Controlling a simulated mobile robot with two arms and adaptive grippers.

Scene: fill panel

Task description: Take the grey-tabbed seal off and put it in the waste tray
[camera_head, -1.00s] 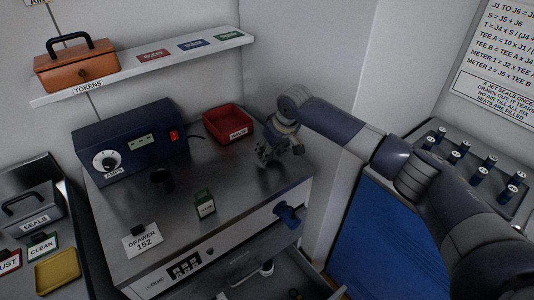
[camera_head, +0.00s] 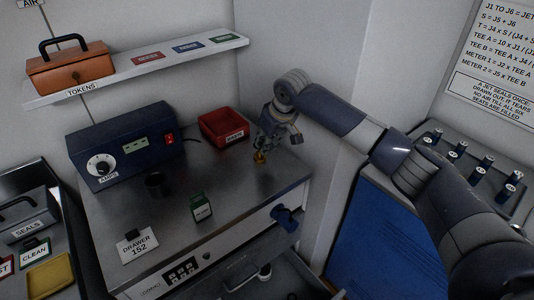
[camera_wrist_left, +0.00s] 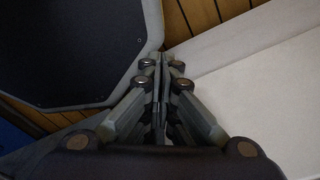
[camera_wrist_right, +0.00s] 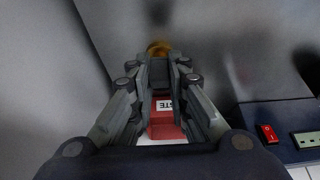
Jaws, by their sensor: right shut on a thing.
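My right gripper (camera_head: 262,148) is shut on a small brass-yellow piece (camera_head: 259,157) just above the metal worktop. In the right wrist view the brass-yellow piece (camera_wrist_right: 158,48) shows past the fingertips (camera_wrist_right: 158,62). A grey tab cannot be made out; the fingers cover part of the piece, and I cannot tell whether it is the seal. The red waste tray (camera_head: 211,117) is on the worktop, left of this gripper and apart from it. It also shows behind the fingers in the right wrist view (camera_wrist_right: 165,128). My left gripper (camera_wrist_left: 160,65) is shut and empty, away from the worktop.
An open drawer is below the front edge. A grey SEALS case (camera_head: 28,222) is at left.

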